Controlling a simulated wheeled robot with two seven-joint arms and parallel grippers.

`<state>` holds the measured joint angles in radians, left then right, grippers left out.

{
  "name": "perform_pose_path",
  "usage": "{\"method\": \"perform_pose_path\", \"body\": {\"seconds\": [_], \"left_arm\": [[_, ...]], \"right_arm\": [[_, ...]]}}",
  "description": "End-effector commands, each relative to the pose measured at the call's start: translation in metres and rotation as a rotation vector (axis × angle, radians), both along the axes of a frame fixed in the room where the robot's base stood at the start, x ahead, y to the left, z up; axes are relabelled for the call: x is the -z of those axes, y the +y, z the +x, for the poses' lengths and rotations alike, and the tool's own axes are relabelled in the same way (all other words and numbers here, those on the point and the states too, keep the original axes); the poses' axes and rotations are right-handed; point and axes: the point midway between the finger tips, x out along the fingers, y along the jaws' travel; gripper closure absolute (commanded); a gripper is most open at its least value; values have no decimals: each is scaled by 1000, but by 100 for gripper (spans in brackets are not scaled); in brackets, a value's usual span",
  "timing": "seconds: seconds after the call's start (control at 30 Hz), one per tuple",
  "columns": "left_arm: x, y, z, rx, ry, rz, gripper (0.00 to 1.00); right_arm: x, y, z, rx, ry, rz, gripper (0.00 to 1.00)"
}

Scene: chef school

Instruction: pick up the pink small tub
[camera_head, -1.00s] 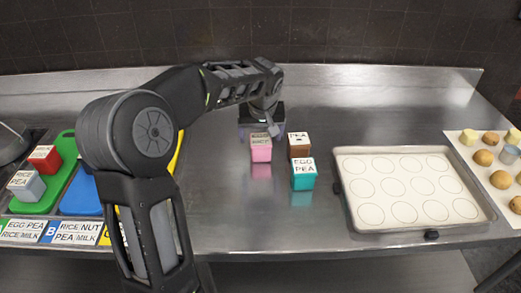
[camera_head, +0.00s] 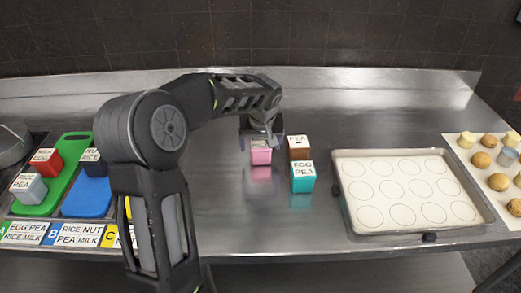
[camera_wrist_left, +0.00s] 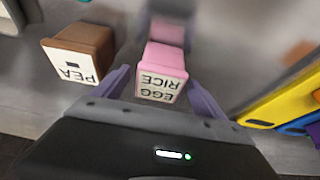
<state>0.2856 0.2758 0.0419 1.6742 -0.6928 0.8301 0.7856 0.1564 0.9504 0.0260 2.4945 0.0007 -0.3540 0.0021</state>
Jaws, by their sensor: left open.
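The pink small tub (camera_head: 261,153) stands on the steel counter, left of the brown and teal tubs. In the left wrist view the pink tub (camera_wrist_left: 164,70) has a white lid label reading "EGG RICE". My left gripper (camera_head: 262,133) is at the tub, partly hiding its top in the head view. In the left wrist view its purple fingers (camera_wrist_left: 160,90) are open, one on each side of the tub, with gaps showing. My right gripper is not in view.
A brown tub (camera_head: 299,148) labelled "PEA" stands close on the right, with a teal tub (camera_head: 303,177) in front of it. A baking tray (camera_head: 338,205) lies further right. Coloured boards, green (camera_head: 62,185) and blue (camera_head: 88,199), hold tubs at left.

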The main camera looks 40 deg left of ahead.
Motion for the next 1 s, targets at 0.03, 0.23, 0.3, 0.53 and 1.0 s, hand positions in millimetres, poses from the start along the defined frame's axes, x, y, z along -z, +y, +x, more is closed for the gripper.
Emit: {"method": "perform_pose_path", "body": {"seconds": [0.03,0.23,0.3,0.53,1.0], "left_arm": [[5,2,2,-2,5,-2,18],[31,9,12,-1,2,-2,18],[35,10,13,0,2,-1,18],[36,10,13,0,1,-1,18],[36,10,13,-1,1,-1,26]], "right_arm": [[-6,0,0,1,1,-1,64],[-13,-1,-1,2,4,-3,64],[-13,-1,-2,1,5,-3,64],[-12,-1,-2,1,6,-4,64],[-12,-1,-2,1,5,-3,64]]}}
